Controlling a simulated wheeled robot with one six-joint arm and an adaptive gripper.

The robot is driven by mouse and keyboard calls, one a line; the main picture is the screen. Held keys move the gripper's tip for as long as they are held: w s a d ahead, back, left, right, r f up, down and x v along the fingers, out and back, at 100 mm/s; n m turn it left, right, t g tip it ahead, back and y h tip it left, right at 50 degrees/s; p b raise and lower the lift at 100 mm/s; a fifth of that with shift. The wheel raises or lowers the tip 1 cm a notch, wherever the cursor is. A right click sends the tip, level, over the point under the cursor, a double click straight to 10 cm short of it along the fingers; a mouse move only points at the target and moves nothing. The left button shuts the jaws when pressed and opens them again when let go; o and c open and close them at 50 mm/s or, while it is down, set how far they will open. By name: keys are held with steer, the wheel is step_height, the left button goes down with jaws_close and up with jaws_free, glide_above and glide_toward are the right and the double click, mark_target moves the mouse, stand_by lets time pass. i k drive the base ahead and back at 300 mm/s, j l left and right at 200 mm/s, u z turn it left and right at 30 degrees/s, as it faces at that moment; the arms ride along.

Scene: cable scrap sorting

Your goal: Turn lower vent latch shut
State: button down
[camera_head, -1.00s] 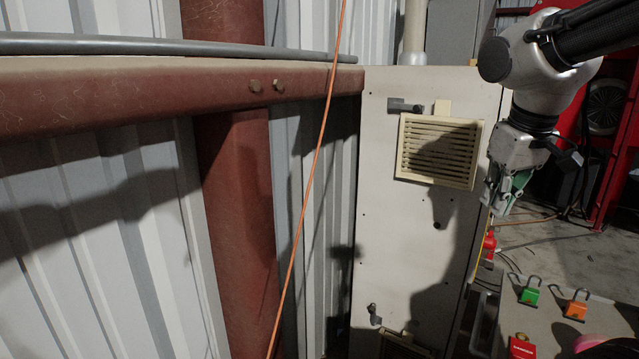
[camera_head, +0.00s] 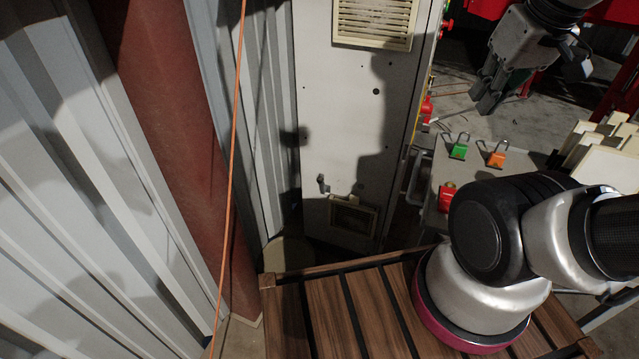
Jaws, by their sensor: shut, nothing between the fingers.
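The lower vent (camera_head: 352,215) is a small beige louvred panel low on the pale cabinet, mostly in shadow. Its latch (camera_head: 322,184) is a small grey handle at the vent's upper left corner. The latch looks roughly upright, but it is too small to tell its exact turn. My gripper (camera_head: 484,104) is shut and empty, pointing down at the upper right. It is well to the right of the cabinet and far from the latch.
The upper vent (camera_head: 375,22) is cut off by the top edge. A grey table (camera_head: 446,177) at right bears a green padlock (camera_head: 459,150), an orange padlock (camera_head: 496,158) and a red item (camera_head: 446,195). An orange cable (camera_head: 232,150) hangs at left before the red column (camera_head: 185,150).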

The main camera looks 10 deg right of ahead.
mark_target(321, 180)
steer(key=j, duration=0.4)
steer(key=i+j, duration=0.15)
steer(key=j, duration=0.7)
